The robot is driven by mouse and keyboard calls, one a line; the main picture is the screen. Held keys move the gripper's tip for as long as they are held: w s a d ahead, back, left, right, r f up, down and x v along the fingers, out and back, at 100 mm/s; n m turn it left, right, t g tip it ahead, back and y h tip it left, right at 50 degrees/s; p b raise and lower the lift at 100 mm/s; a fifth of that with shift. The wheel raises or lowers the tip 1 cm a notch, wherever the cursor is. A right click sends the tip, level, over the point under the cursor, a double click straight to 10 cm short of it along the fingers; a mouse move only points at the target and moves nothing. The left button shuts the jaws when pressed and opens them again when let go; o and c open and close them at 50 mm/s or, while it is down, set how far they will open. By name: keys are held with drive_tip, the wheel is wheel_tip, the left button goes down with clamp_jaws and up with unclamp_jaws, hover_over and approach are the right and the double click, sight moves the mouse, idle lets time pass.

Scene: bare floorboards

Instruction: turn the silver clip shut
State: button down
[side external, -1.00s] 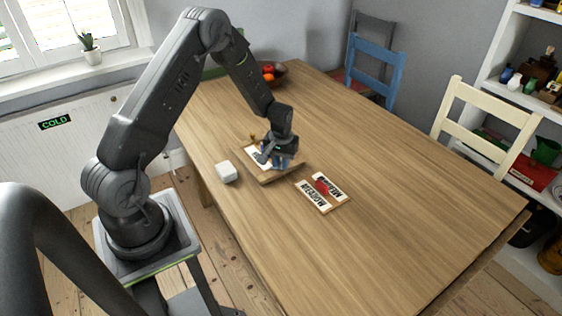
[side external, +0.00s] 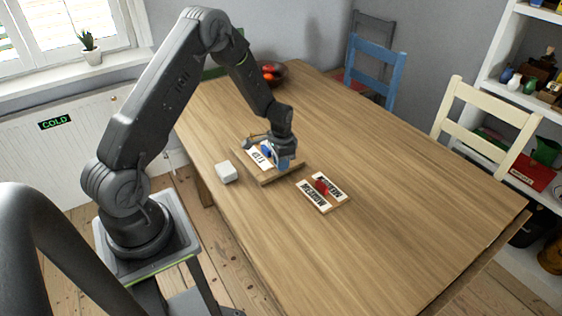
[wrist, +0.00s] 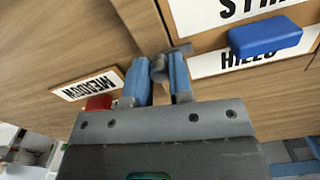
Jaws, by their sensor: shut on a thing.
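My gripper (side external: 286,163) points down at the right end of a wooden board (side external: 268,182) with white lettered labels on the table. In the wrist view, its blue-tipped fingers (wrist: 166,80) are shut on the small silver clip (wrist: 160,68). The clip's short bar (wrist: 181,49) sticks out past the fingers, at the edge of the board. A blue clip (wrist: 264,36) lies across the labels on the same board; it also shows in the side view (side external: 266,149). The fingers hide part of the silver clip.
A second board (side external: 322,206) with lettered labels and a red clip (side external: 321,187) lies to the right. A white block (side external: 226,172) sits left of the first board. A bowl of fruit (side external: 270,74) stands at the far edge. The table's right side is clear.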

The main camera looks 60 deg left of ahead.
drive_tip(key=shift+m, duration=0.5)
drive_tip(key=c, duration=1)
unclamp_jaws()
wheel_tip(320, 180, up, 14)
drive_tip(key=shift+f, duration=0.1)
